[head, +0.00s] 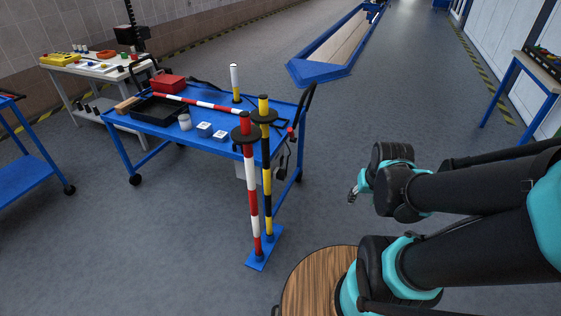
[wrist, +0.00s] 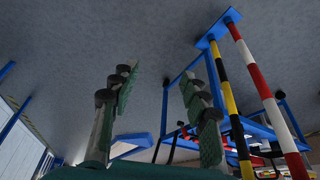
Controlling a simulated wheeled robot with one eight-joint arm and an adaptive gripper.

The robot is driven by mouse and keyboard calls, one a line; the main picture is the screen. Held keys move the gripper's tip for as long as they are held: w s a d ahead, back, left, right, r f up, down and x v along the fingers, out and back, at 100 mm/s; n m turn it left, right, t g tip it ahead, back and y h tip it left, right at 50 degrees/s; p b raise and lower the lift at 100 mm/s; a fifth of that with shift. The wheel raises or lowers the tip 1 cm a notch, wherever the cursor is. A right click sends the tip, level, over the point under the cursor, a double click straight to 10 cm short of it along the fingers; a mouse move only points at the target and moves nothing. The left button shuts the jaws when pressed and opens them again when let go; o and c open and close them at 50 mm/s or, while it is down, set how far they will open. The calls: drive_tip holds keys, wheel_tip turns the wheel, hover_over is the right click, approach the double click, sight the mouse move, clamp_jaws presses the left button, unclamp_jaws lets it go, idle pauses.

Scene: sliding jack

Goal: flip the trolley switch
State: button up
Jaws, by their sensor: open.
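The blue trolley (head: 215,142) stands left of centre in the head view, and part of its frame shows in the wrist view (wrist: 166,105). A small red and black fitting (head: 291,133) sits at its right end by the handle; I cannot tell whether it is the switch. Dark cables or fittings (head: 283,160) hang below it. My gripper (head: 354,192) is to the right of the trolley, apart from it. In the wrist view my gripper (wrist: 157,80) has its two green-padded fingers spread with nothing between them.
Red-white (head: 250,190) and yellow-black (head: 266,185) posts on a blue base (head: 264,248) stand in front of the trolley. A wooden round top (head: 315,285) is at the bottom. Floor between trolley and gripper is clear. A workbench (head: 540,75) stands far right.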

idle(0.4)
drive_tip(key=shift+w, duration=0.15)
drive_tip(key=c, duration=0.4)
drive_tip(key=w, duration=0.3)
drive_tip(key=w+a+r, duration=0.1)
drive_tip(key=shift+w+r, duration=0.1)
drive_tip(key=shift+w, duration=0.2)
clamp_jaws()
drive_tip(key=w+a+f+m+t+y, duration=0.1)
drive_tip(key=w+a, duration=0.2)
drive_tip(key=w, duration=0.8)
drive_tip(key=w+a+f+y, duration=0.15)
drive_tip(key=w+a, duration=0.25)
drive_tip(key=w, duration=0.7)
drive_tip(key=w+a+f, duration=0.3)
drive_tip(key=w+f, duration=0.3)
drive_tip(key=f, duration=0.1)
drive_tip(key=w+a+f+t+y, duration=0.1)
drive_tip(key=w+a+f, duration=0.3)
drive_tip(key=w+f, duration=0.3)
drive_tip(key=w+a+f+m, duration=0.1)
drive_tip(key=w+a+f, duration=0.2)
drive_tip(key=w+f, duration=0.3)
drive_tip(key=shift+w+a+f+y, duration=0.25)
drive_tip(key=shift+a+f+y, duration=0.15)
drive_tip(key=shift+f, duration=0.55)
